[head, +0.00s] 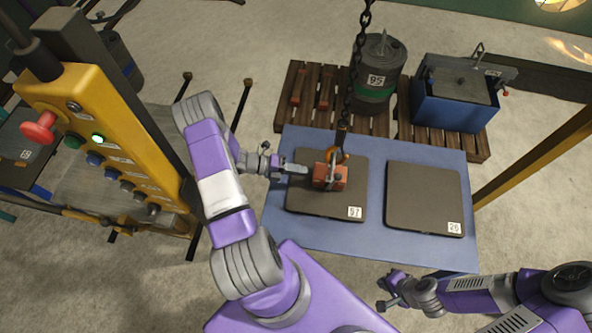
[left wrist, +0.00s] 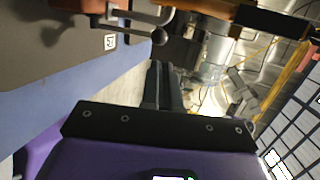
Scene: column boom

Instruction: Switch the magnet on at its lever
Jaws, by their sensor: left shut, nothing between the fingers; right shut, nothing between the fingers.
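The orange-red magnet (head: 322,182) sits on the dark left plate (head: 305,200), under a hook (head: 340,153) on a chain. My left gripper (head: 305,170) is shut and empty, its tips close to the magnet's left side; I cannot tell if they touch. In the left wrist view the magnet (left wrist: 90,22) is at the upper left. Its grey lever (left wrist: 140,17) with a ball end shows beyond my shut fingers (left wrist: 160,68), apart from them in the picture. My right gripper (head: 382,292) is shut and empty, in front of the table.
The blue table (head: 375,245) also bears a second dark plate (head: 425,195) on the right, which is clear. Behind are a pallet (head: 310,82), a grey drum (head: 378,65) and a blue bin (head: 450,110). A yellow button panel (head: 105,130) hangs at the left.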

